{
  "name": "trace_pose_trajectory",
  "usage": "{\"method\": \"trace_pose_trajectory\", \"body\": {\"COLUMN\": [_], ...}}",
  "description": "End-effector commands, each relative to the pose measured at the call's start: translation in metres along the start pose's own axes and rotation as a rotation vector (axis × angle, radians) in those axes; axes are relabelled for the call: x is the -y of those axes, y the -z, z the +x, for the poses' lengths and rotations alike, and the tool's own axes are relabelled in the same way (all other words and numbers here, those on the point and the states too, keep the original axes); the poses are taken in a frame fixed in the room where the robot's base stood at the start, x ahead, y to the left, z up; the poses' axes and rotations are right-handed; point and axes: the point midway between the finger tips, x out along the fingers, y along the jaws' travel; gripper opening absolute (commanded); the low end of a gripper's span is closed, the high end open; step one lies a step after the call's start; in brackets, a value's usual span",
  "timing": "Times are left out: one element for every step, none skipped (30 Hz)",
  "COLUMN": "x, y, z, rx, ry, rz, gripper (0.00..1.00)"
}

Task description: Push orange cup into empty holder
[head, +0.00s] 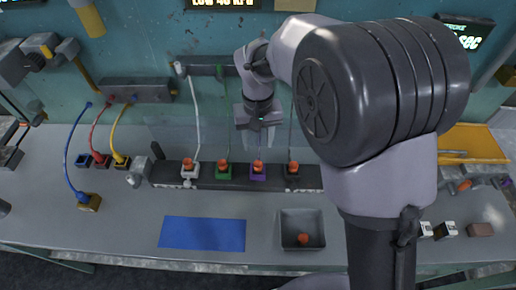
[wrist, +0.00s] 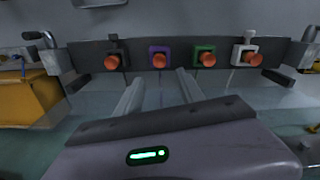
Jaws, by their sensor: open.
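Several small orange cups sit in a row on a dark rack (head: 240,184), each at a coloured holder: white (head: 190,172), green (head: 223,174), purple (head: 258,174) and black (head: 293,171). The wrist view shows an orange cup at the black holder (wrist: 112,63), the purple (wrist: 159,61), the green (wrist: 208,60) and the white (wrist: 249,59). Another orange cup (head: 303,239) lies in a grey tray (head: 290,217). My gripper (wrist: 158,78) is open, with nothing between its fingers. It is near the rack behind the purple holder; I cannot tell whether it touches anything.
A blue mat (head: 203,234) lies left of the tray. Blue, red and yellow cables (head: 117,120) hang at the left. Thin tubes rise from the rack to a wall bar (head: 212,71). An orange board (head: 472,143) is at the right.

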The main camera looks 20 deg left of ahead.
Motion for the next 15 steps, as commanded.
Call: {"method": "trace_pose_trajectory", "body": {"x": [0.000,0.000,0.000,0.000,0.000,-0.003,-0.007,-0.014,-0.026,-0.039,-0.052,-0.071,-0.085,-0.096,-0.109], "y": [0.000,0.000,0.000,0.000,0.000,-0.001,-0.003,-0.007,-0.015,-0.025,-0.037,-0.059,-0.078,-0.098,-0.125], "z": [-0.005,-0.006,-0.007,-0.007,-0.007,-0.011,-0.017,-0.026,-0.045,-0.062,-0.080,-0.104,-0.121,-0.135,-0.150], "rx": [0.000,0.000,0.000,0.000,0.000,-0.004,-0.012,-0.025,-0.051,-0.076,-0.105,-0.149,-0.184,-0.220,-0.269], "ry": [0.000,0.000,0.000,0.000,0.000,0.002,0.006,0.011,0.023,0.035,0.047,0.065,0.078,0.091,0.106], "rz": [0.000,0.000,0.000,0.000,0.001,0.008,0.020,0.041,0.081,0.123,0.171,0.242,0.299,0.356,0.430], "gripper": [0.46,0.46,0.46,0.46,0.46,0.46,0.46,0.46,0.46,0.46,0.46,0.46,0.46,0.46,0.46]}}
